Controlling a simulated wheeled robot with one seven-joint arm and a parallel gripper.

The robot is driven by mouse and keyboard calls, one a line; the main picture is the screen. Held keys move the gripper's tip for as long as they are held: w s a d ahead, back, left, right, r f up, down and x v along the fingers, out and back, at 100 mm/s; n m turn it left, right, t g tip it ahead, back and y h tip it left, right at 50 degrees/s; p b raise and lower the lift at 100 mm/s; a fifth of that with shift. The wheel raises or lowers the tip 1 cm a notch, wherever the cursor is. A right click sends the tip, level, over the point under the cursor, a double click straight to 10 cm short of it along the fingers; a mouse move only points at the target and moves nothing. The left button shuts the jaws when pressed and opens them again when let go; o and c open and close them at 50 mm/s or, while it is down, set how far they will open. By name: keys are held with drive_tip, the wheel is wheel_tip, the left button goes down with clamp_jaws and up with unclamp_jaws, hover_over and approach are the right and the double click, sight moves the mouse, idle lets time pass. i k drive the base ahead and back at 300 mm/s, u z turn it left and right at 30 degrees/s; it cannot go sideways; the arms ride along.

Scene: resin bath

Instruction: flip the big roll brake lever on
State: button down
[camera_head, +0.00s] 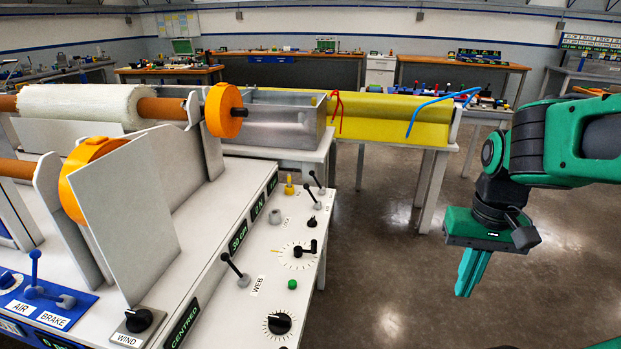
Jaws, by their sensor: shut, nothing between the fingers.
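A blue panel (78,312) at the lower left has labels AIR and BRAKE (53,320). A blue lever (35,268) stands upright on it, just above these labels. A grey rounded part (66,301) sits to its right, near BRAKE; I cannot tell which of the two is the brake lever. No label naming the big roll is readable. My gripper (466,290) is at the right, fingers shut and pointing down over open floor. It is empty and far from the blue panel, with the white machine between.
A white control panel (262,315) carries black levers, including one by WEB (232,264), plus dials and a green button (292,284). Upright plates and orange wheels (222,110) rise behind the blue panel. A yellow trough (380,118) stands at the back. Floor (400,250) is clear.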

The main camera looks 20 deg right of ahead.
sight(312, 173)
drive_tip(key=k, duration=1)
drive_tip(key=z, duration=0.65)
drive_tip(key=i, duration=2.35)
drive_tip(key=u, duration=0.85)
